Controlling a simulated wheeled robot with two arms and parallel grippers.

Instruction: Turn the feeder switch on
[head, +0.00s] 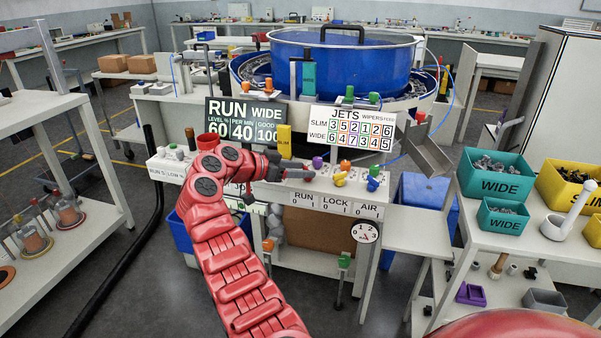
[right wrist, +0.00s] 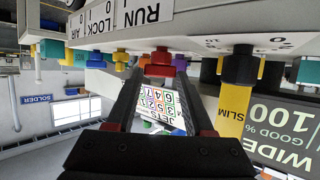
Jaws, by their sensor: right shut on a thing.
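The feeder machine's front panel (head: 375,197) carries RUN, LOCK and AIR labels, each with 0 and 1 marks. My right gripper (head: 296,171) is at the panel's top edge, near the RUN label (head: 303,198). In the right wrist view, which is upside down, the right gripper (right wrist: 160,78) is shut on a red switch knob (right wrist: 160,64) near the RUN label (right wrist: 139,13). Which mark the knob points to cannot be told. My left gripper is not in view.
Close by are a purple knob (head: 317,162), an orange knob (head: 345,165), a yellow knob (head: 340,179) and a blue knob (head: 373,184). A yellow SLIM tag (head: 284,142) stands behind the gripper. The blue bowl (head: 340,62) is behind; teal WIDE bins (head: 497,177) stand right.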

